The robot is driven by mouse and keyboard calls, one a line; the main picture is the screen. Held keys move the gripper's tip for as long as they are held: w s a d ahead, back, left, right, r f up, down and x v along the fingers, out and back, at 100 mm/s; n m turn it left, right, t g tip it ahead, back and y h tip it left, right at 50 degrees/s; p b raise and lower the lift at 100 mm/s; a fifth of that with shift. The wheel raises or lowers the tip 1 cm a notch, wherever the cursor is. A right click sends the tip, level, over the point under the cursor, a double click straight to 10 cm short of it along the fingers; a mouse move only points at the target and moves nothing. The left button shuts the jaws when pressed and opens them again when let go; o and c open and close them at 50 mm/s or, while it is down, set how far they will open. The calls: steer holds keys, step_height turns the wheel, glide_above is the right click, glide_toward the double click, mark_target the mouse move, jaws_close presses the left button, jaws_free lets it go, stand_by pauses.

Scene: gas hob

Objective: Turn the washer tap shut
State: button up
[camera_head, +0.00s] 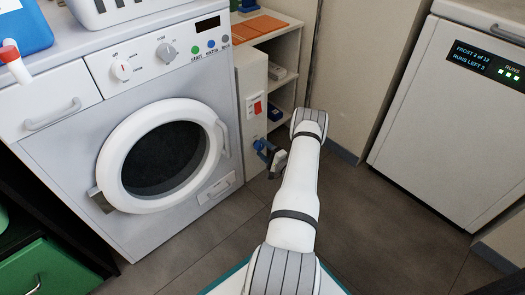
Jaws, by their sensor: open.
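The washer tap (260,146) shows as a small blue part low on the pale panel to the right of the washing machine. Its lower right side is close to my gripper and partly hidden, so I cannot tell which way its handle lies. My gripper (274,161) is a small dark grey shape at the end of my white arm, just right of and below the tap. It is open, and I see nothing held in it. I cannot tell whether it touches the tap. The washing machine (67,118) stands at the left with its round door shut.
A red switch (257,107) sits on the panel above the tap. An open shelf (291,41) stands behind it. A white appliance with a display (437,135) stands at the right. Dark floor tiles (375,225) are clear between them. A green drawer (50,270) is at lower left.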

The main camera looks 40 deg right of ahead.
steer(key=s+p, duration=0.2)
steer(key=s, duration=0.5)
steer(key=shift+s+d+f+p, duration=0.3)
steer(key=shift+s+p, duration=0.05)
steer(key=shift+s, duration=0.1)
